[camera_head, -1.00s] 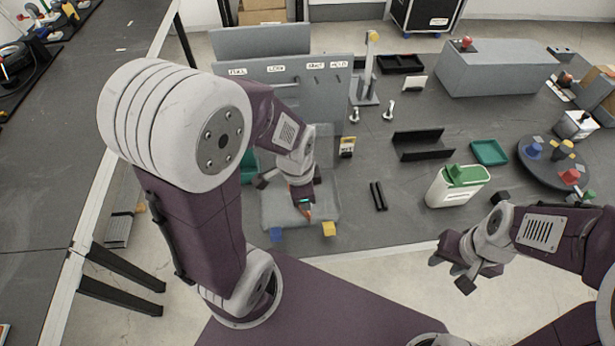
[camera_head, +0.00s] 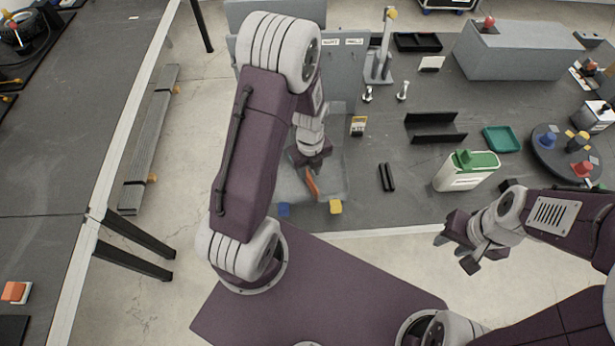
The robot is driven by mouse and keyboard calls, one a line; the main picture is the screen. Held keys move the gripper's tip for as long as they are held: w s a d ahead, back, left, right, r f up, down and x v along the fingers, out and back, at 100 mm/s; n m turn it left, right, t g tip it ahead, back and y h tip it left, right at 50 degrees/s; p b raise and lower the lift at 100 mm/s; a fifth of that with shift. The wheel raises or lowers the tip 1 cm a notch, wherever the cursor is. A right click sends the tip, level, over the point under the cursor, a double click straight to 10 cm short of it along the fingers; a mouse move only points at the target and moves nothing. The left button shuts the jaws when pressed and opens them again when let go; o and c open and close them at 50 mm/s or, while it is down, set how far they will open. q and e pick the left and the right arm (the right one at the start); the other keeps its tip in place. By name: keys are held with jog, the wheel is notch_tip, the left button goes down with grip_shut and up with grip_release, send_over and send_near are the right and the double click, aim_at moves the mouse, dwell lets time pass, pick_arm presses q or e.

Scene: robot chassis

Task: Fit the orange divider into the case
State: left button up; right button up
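The orange divider (camera_head: 311,182) shows as a small, slanted orange strip just below my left gripper (camera_head: 309,164). The gripper is over a light grey, tray-like body (camera_head: 290,187), which may be the case. My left arm covers its left part. I cannot tell whether the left fingers are shut on the divider or only near it. A blue block (camera_head: 284,210) and a yellow block (camera_head: 335,207) are at the front edge of the grey body. My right gripper (camera_head: 457,247) is open and empty, in front of the table edge.
A grey labelled panel (camera_head: 347,75) stands behind the grey body. To the right are two black bars (camera_head: 387,177), a black channel (camera_head: 435,129), a white container with a green top (camera_head: 466,170), a green tray (camera_head: 502,139) and a dark round stand (camera_head: 560,157).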

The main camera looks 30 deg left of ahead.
aim_at(308, 175)
pick_arm(q)
jog(key=f, duration=0.4)
jog(key=shift+s+a+f, duration=0.1)
jog(key=shift+a+f, duration=0.15)
jog(key=shift+f, duration=0.3)
grip_shut()
jog(key=shift+r, duration=0.15)
notch_tip(308, 175, up, 10)
jog(key=shift+f+p, duration=0.1)
jog(key=shift+p, duration=0.3)
jog(key=shift+d, duration=0.1)
